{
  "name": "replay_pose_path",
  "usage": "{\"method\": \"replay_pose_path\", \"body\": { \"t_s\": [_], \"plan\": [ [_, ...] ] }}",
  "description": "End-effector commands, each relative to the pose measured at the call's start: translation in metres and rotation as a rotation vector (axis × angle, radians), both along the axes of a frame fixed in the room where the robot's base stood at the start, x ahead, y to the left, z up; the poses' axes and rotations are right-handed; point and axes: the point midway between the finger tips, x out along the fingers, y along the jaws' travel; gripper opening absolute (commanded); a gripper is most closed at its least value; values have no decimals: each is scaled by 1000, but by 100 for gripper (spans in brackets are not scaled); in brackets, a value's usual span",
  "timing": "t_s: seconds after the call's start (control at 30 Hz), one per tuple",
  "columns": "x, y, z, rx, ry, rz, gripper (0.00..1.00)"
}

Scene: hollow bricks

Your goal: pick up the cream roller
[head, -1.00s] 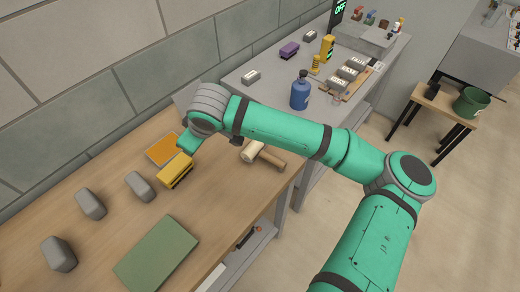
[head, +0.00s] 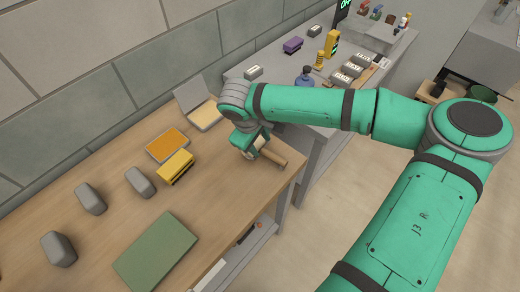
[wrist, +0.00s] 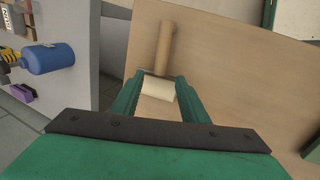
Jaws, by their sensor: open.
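The cream roller has a pale cylindrical head (wrist: 158,88) and a brown wooden handle (wrist: 165,45), and it lies on the wooden bench. In the head view its handle (head: 272,157) points toward the bench's right edge, and its head is mostly hidden by my gripper. My gripper (head: 252,154) is low over the roller's head. In the wrist view the two green fingers of my gripper (wrist: 157,80) stand apart on either side of the cream head. Whether they touch it I cannot tell.
A yellow brush-like block (head: 175,167) and an orange pad (head: 167,145) lie left of my gripper. An open grey case (head: 200,105) stands behind it. Several grey blocks and a green board (head: 155,250) lie farther left. A blue bottle (wrist: 48,58) stands on the grey table.

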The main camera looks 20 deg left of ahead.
Motion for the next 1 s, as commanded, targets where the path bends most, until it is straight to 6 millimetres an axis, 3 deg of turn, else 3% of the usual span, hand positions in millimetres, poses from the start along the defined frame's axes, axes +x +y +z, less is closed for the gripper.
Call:
{"method": "replay_pose_path", "body": {
  "t_s": [0.43,0.77,0.93,1.0],
  "plan": [
    [14,-7,-45,1,0,0,40],
    [16,-8,-51,1,0,-1,40],
    [16,-8,-51,1,0,0,0],
    [16,-8,-51,1,0,-1,0]
  ]
}}
